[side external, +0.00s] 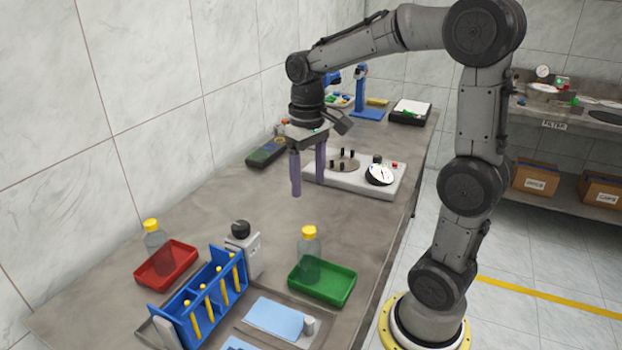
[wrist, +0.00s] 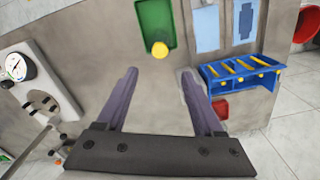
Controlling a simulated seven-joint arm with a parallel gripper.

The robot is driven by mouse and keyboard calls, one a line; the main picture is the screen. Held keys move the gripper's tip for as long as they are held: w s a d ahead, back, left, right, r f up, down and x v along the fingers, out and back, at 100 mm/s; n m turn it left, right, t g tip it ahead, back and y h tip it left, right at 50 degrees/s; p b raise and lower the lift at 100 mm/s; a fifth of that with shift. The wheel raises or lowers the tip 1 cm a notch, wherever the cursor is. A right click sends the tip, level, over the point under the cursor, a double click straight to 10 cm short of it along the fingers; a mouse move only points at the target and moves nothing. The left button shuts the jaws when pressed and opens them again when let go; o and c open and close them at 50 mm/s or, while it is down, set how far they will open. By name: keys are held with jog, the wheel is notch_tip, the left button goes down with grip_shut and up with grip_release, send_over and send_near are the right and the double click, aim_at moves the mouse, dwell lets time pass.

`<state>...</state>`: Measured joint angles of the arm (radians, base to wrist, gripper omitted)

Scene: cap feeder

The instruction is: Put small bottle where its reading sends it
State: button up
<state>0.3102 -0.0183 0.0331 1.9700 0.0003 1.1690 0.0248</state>
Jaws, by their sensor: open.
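A clear bottle with a yellow cap (side external: 309,234) stands upright at the green tray (side external: 340,290), apparently inside it. Its yellow cap also shows in the wrist view (wrist: 160,50). A second clear bottle with a yellow cap (side external: 153,228) stands upright at the red tray (side external: 180,267). I cannot tell which one is the small bottle. A grey device with a round white dial (side external: 380,174) and several black pegs stands behind my gripper; the wrist view shows the dial (wrist: 16,67), its reading too small to tell. My gripper (side external: 308,188) is open and empty, above the bench, clear of both bottles.
A handheld meter (side external: 266,152) lies by the wall. The bench middle is clear.

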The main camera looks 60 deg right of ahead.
jog(key=s+a+r+n+t, duration=0.1)
jog(key=s+a+n+t, duration=0.2)
jog(key=s+a, duration=0.6)
jog(key=shift+s+r+n+t, duration=0.15)
jog(key=shift+s+n+t, duration=0.25)
jog(key=shift+s+t, duration=1.15)
jog(key=shift+s+a, duration=0.1)
jog(key=shift+s, duration=0.05)
